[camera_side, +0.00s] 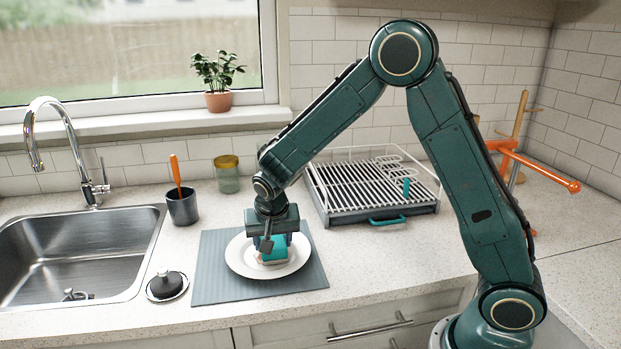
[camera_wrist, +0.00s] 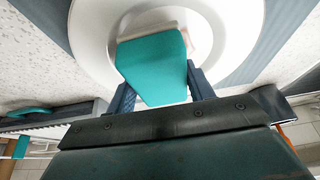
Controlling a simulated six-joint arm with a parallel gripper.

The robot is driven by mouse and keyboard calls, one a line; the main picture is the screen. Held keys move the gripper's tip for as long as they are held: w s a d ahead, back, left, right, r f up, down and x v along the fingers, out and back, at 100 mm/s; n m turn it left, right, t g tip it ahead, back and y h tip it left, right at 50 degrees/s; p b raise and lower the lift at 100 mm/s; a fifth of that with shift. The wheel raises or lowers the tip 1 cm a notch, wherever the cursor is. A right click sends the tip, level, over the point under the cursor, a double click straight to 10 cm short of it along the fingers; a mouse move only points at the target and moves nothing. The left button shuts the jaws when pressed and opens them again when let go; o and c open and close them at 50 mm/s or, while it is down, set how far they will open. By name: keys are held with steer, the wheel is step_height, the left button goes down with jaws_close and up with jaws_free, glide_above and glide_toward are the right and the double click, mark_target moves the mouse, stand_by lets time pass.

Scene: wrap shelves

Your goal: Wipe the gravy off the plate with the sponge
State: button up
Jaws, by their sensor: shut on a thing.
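The white plate (camera_side: 237,257) lies on a grey-blue mat (camera_side: 212,285) on the counter; it also fills the top of the wrist view (camera_wrist: 238,30). My gripper (camera_side: 272,247) is over the plate, pointing down, and is shut on the teal sponge (camera_side: 276,250). In the wrist view the sponge (camera_wrist: 152,66) sits between the two fingers, with a pale layer at its far edge. The sponge is at the plate's middle and appears to touch it.
A steel sink (camera_side: 75,245) is at the left, with a black-knobbed item (camera_side: 167,284) beside it. A dark cup (camera_side: 182,207) with an orange handle and a jar (camera_side: 227,177) stand behind. A dish rack (camera_side: 370,187) is behind right. Counter right of the mat is clear.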

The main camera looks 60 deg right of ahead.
steer(key=shift+w+a+f, duration=0.35)
steer(key=shift+w+a, duration=0.3)
steer(key=shift+w+a+r, duration=0.25)
steer(key=shift+w+a, duration=0.1)
steer(key=shift+a, duration=0.05)
steer(key=shift+s+d+f, duration=0.25)
steer(key=shift+s+d, duration=0.35)
steer(key=shift+d, duration=0.05)
steer(key=shift+s+d+r, duration=0.1)
steer(key=shift+s+d, duration=0.4)
steer(key=shift+d, duration=0.05)
steer(key=shift+w+a+f, duration=0.2)
steer(key=shift+w+a, duration=0.35)
steer(key=shift+a, duration=0.05)
steer(key=shift+w+a+r, duration=0.25)
steer(key=shift+w+a, duration=0.25)
steer(key=shift+a, duration=0.1)
steer(key=shift+s+d, duration=0.1)
steer(key=shift+d, duration=0.05)
steer(key=shift+s+d+f, duration=0.2)
steer(key=shift+s+d, duration=0.1)
steer(key=shift+d, duration=0.05)
steer(key=shift+s+d+r, duration=0.15)
steer(key=shift+s+d, duration=0.65)
steer(key=shift+r, duration=3.95)
steer(key=shift+w, duration=0.15)
